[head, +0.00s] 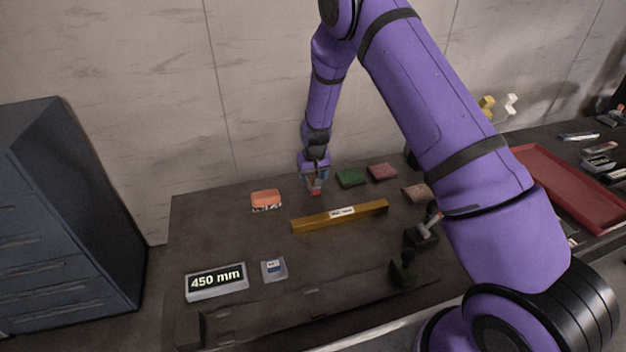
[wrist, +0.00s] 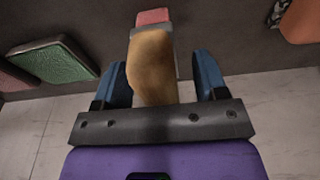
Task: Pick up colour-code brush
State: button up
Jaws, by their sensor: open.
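My gripper (head: 314,181) is low over the back of the dark bench, with its fingers pointing down. In the wrist view my gripper (wrist: 160,65) is open, with one blue finger on each side of a tan, rounded handle-like part (wrist: 152,75). A grey band and a pink-red block (wrist: 153,17) show beyond this part. I take this to be the brush; its red part (head: 316,191) shows just under the fingers in the head view. Gaps show between the tan part and both fingers. Most of the brush is hidden by the gripper in the head view.
An orange block with a pale speckled edge (head: 266,199) lies left of my gripper. Green (head: 351,178) and red (head: 382,172) pads lie right. A yellow bar (head: 310,222) lies in front. A 450 mm display (head: 216,281) stands front left. The wall is close behind.

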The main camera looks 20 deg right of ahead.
jog(key=c, duration=1.1)
jog(key=shift+r, duration=0.1)
jog(key=shift+c, duration=0.2)
jog(key=shift+r, duration=0.5)
jog(key=r, duration=0.1)
jog(key=s+r, duration=0.1)
jog(key=r, duration=0.1)
jog(key=s, duration=0.9)
jog(key=s+r, duration=0.1)
jog(key=s, duration=0.3)
jog(key=shift+s, duration=0.3)
jog(key=shift+s+r, duration=0.15)
jog(key=shift+s, duration=0.55)
jog(key=shift+o, duration=1.1)
